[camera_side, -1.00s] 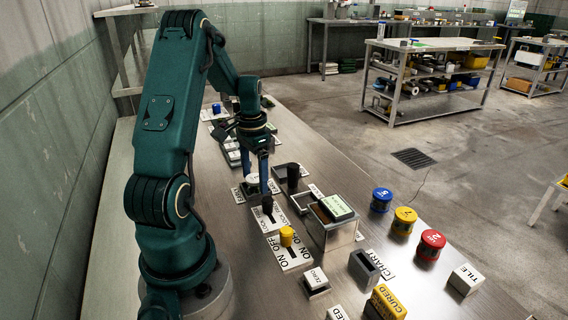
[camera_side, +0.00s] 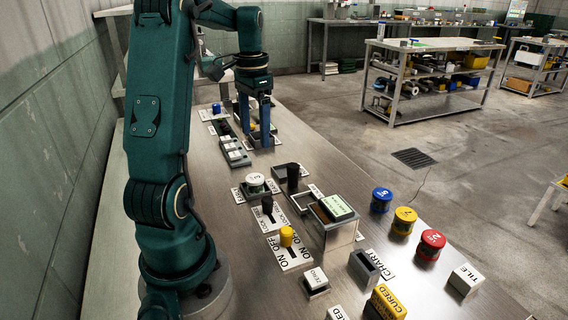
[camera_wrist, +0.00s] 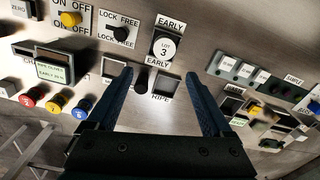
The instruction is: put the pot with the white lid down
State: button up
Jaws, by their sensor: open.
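A dark upright handle (camera_side: 292,173) stands right of the pot. Nearer are a black knob (camera_side: 267,204), a yellow knob (camera_side: 286,235) and a metal box with a green-labelled top (camera_side: 337,206). Blue (camera_side: 381,199), yellow (camera_side: 404,220) and red (camera_side: 431,243) lidded pots stand to the right.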

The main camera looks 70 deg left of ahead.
jog(key=w+d+r+m+t+y, duration=0.1)
jog(key=w+d+r+t, duration=0.15)
jog(key=d, duration=1.15)
jog(key=s+d+t, duration=0.1)
jog(key=s+d, duration=0.2)
jog(key=d, duration=0.2)
jog(key=s+d+f+m+t+h, duration=0.1)
jog(key=s+d+t, duration=0.1)
jog(key=d, duration=0.4)
jog(key=shift+s+f+m, duration=0.2)
jog(key=shift+s+m, duration=0.1)
jog(key=shift+s, duration=0.5)
